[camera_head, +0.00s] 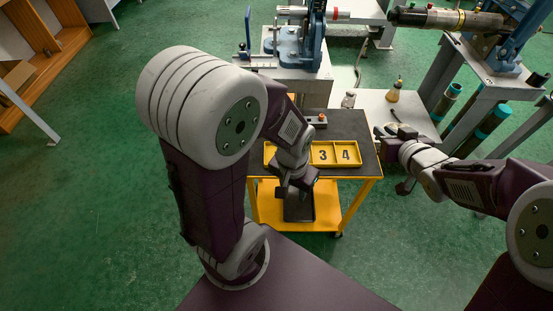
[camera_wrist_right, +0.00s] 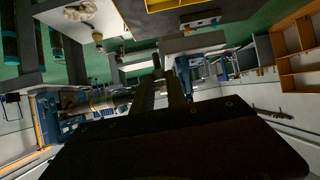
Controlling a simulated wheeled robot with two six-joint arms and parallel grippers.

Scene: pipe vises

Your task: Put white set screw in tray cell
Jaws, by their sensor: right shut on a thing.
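The yellow tray (camera_head: 334,163) lies on the black top of the cart, with cells marked 3 and 4 showing; my left arm covers its left cells. I cannot make out the white set screw in either view. My left gripper (camera_head: 296,190) hangs in front of the tray, and its fingers are too unclear to judge. My right gripper (camera_head: 380,132) is right of the tray, beside the cart's right edge. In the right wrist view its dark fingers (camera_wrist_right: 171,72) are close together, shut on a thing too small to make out.
A small grey block with an orange knob (camera_head: 317,120) sits behind the tray. A white side table (camera_head: 372,103) holds a bottle (camera_head: 395,91) and small items. Blue vises (camera_head: 297,45) stand behind, and a pipe (camera_head: 445,18) lies at the back right.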

